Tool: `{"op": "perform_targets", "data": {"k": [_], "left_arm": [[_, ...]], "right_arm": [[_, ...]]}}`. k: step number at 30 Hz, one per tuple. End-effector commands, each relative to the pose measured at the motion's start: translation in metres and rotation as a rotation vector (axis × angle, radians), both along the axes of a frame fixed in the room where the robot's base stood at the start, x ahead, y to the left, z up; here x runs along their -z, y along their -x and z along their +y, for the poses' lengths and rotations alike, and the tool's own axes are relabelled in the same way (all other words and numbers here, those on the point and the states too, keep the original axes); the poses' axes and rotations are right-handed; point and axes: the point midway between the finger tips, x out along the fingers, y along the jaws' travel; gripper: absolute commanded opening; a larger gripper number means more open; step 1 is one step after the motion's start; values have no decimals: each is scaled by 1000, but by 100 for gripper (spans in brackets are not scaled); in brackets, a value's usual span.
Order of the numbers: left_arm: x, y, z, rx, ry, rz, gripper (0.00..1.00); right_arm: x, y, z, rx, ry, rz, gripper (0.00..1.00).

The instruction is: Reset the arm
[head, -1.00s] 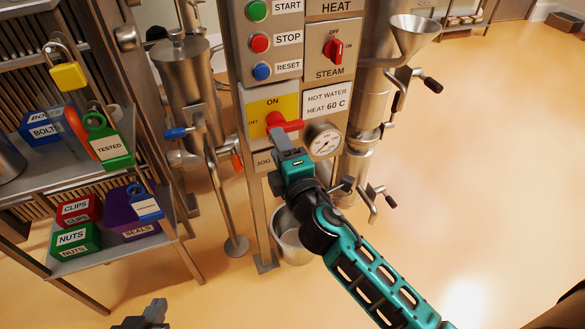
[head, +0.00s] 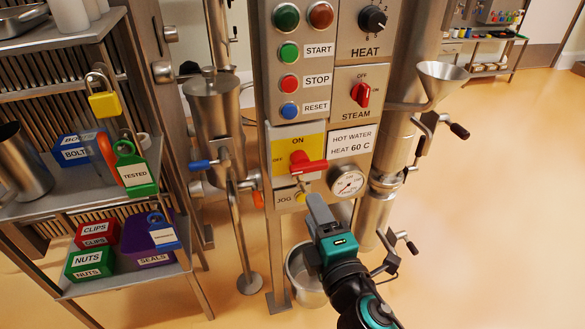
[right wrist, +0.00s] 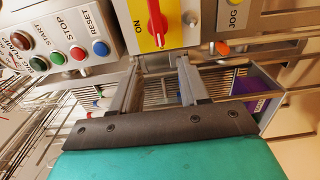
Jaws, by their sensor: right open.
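My right gripper (head: 317,207) is in front of the steel control panel, just below the red handle (head: 309,166) and apart from it. In the right wrist view its two fingers (right wrist: 157,70) stand apart with nothing between them. The red handle, also in the right wrist view (right wrist: 156,18), sits on a yellow plate marked ON and OFF and points right in the head view. The right arm comes up from the bottom right of the head view. My left gripper is out of view.
A gauge (head: 346,183) and the JOG label (head: 285,198) are close to the right gripper. A steel bucket (head: 303,275) stands below it. A shelf with bins and padlocks (head: 104,97) is at left. The floor at right is clear.

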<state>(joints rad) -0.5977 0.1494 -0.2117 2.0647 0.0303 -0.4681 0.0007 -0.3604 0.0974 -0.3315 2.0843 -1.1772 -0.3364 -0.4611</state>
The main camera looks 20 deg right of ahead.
Motion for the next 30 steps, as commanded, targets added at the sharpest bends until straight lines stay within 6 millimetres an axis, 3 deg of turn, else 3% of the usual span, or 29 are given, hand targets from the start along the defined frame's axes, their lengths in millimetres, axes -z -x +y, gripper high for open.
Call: {"op": "perform_targets", "data": {"k": [7, 11, 15, 21, 25, 30], "left_arm": [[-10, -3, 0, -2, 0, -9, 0], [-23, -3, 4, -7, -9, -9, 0], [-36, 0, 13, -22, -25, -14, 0], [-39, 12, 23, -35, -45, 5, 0], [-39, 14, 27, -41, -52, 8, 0], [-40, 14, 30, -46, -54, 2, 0]], "right_arm": [[10, 5, -4, 2, -115, 68, 45], [35, 22, -12, 25, -384, 216, 45], [67, 51, -22, 99, -757, 397, 45], [98, 92, -30, 248, -1204, 575, 45], [108, 107, -33, 317, -1371, 628, 45], [113, 113, -34, 345, -1441, 645, 45]]}}
